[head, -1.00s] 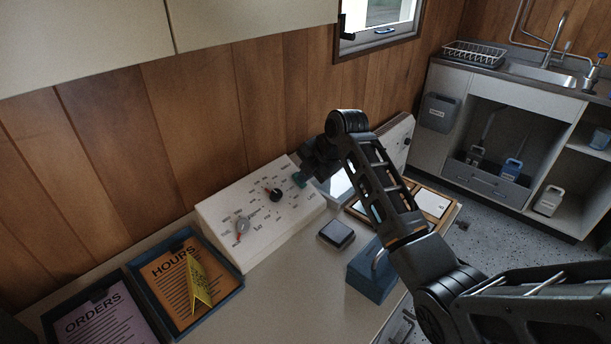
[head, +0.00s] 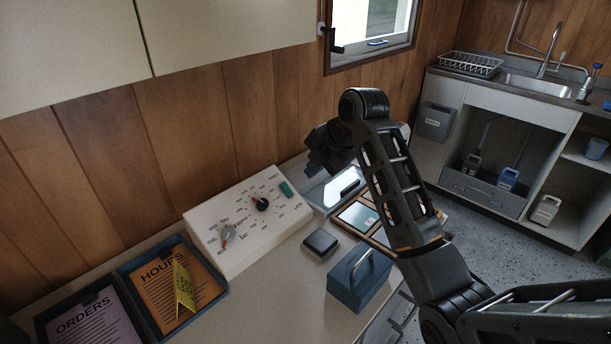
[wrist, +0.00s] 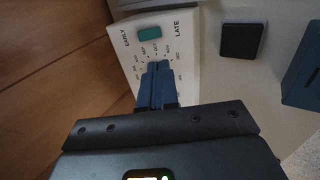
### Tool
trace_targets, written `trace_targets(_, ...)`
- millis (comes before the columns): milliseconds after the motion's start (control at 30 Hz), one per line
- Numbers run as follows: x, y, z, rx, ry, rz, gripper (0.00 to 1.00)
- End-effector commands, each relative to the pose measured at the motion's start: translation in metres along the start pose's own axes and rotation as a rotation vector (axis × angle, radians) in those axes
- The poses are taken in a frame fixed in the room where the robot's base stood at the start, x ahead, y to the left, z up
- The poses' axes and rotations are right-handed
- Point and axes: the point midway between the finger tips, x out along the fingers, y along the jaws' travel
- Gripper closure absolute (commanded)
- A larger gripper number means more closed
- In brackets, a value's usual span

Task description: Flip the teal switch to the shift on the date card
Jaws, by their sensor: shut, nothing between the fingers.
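The teal switch (head: 286,189) sits at the far right end of the white panel (head: 211,263). In the wrist view the teal switch (wrist: 149,33) lies between the printed words EARLY and LATE; I cannot tell which side is pressed. My gripper (wrist: 157,68) is shut and empty, its blue fingertips over the panel's dial markings, apart from the switch. In the head view the fingertips are hidden; only my dark wrist shows, up and right of the switch. I cannot make out a date card for certain. A yellow folded card (head: 184,287) stands on the HOURS sheet (head: 160,275).
A dark square block (head: 320,243) and a blue box with a handle (head: 350,285) stand in front. An ORDERS tray (head: 42,325) is at left.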

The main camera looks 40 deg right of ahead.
Motion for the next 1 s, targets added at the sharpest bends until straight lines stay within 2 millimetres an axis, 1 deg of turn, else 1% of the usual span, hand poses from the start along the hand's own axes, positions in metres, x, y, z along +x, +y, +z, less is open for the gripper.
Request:
trace_targets(100,-0.012,-0.002,0.0,0.0,0.0,0.001,1.0)
trace_targets(200,-0.018,-0.002,0.0,0.0,0.0,0.0,1.0)
trace_targets(333,-0.02,-0.003,0.0,0.0,0.0,0.0,1.0)
trace_targets(867,-0.018,-0.003,-0.001,0.002,0.001,0.0,1.0)
trace_targets(967,-0.011,-0.008,-0.01,0.03,0.007,0.012,1.0)
trace_targets(1000,-0.005,-0.013,-0.017,0.054,0.011,0.023,1.0)
